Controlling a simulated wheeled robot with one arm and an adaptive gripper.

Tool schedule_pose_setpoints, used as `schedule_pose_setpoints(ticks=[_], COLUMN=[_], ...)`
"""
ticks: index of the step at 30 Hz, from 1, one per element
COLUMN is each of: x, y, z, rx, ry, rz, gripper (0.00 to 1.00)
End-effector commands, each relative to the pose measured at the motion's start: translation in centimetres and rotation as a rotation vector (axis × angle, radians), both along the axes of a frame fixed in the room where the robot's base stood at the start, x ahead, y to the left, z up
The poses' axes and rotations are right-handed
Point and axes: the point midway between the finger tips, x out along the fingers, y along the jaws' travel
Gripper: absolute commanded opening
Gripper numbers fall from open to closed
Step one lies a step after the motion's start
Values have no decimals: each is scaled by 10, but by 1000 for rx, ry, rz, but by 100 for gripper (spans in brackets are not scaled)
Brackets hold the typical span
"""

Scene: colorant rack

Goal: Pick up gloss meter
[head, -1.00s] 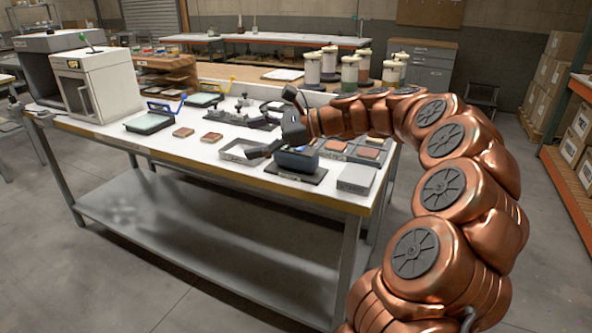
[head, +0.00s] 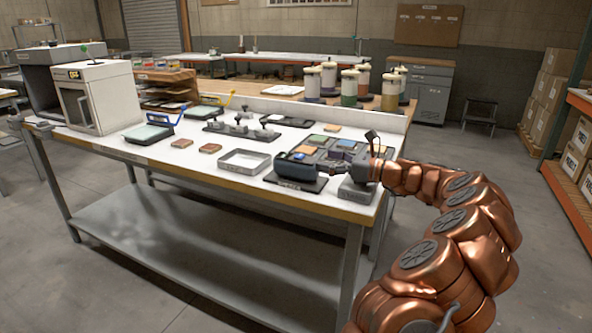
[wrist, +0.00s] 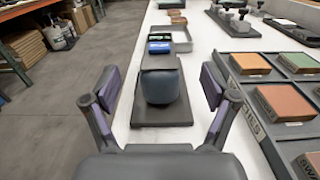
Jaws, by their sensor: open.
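The gloss meter appears to be the dark blue-grey rounded device (head: 294,167) on a flat black base (head: 318,184) near the table's front edge. In the wrist view the device (wrist: 160,87) stands upright between and beyond my open fingers, with clear gaps on both sides. My gripper (wrist: 160,100) is open and empty, pointing along the table at the device. In the head view my gripper (head: 362,160) is to the right of the device, above a grey block (head: 357,190). The device's far side is hidden in the wrist view.
A tray of coloured tiles (head: 345,146) lies just behind the device, close to my right finger in the wrist view (wrist: 268,118). An empty grey tray (head: 245,162) and small brown blocks (head: 210,148) lie to the left. Open floor is beyond the table's front edge.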

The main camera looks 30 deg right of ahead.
Motion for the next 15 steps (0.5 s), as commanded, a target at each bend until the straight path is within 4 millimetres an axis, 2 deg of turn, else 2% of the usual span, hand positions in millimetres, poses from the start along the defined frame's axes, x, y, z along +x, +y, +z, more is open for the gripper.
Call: schedule_pose_setpoints(ticks=[1, 11, 15], x=[0, 16, 31], y=[0, 11, 20], z=[-6, -3, -4], rx=[2, -1, -2], ry=[1, -1, 1], rz=[1, 4, 6], gripper=[85, 85, 85])
